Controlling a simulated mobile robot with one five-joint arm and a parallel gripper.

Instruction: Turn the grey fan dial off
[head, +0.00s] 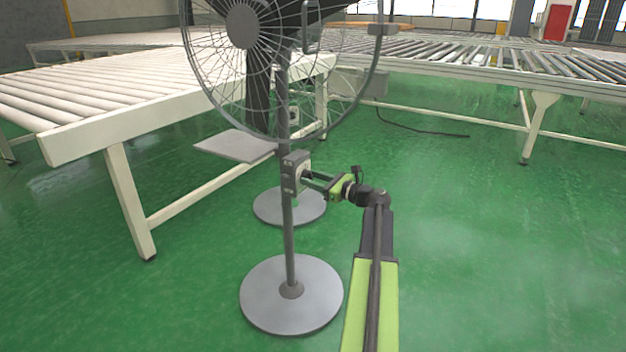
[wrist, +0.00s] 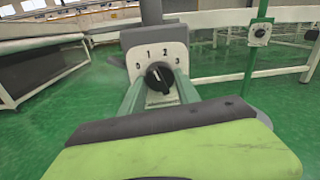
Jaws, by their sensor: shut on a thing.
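The grey fan (head: 243,27) stands on a grey pole with a round base (head: 291,294). Its control box (head: 291,172) is on the pole, facing right. In the wrist view, its pale dial plate (wrist: 174,62) carries the marks 0, 1, 2 and 3. The black dial knob (wrist: 158,75) sits on this plate, with a light pointer line that seems to lean toward 1. My gripper (head: 308,180) reaches the box from the right. In the wrist view my gripper (wrist: 159,88) has a finger on each side of the knob and is shut on it.
A second round base (head: 300,207) stands just behind the fan. Another pole with a dial (wrist: 260,33) shows at right in the wrist view. Roller conveyors (head: 100,95) stand at left and back right (head: 500,70). The green floor at right is clear.

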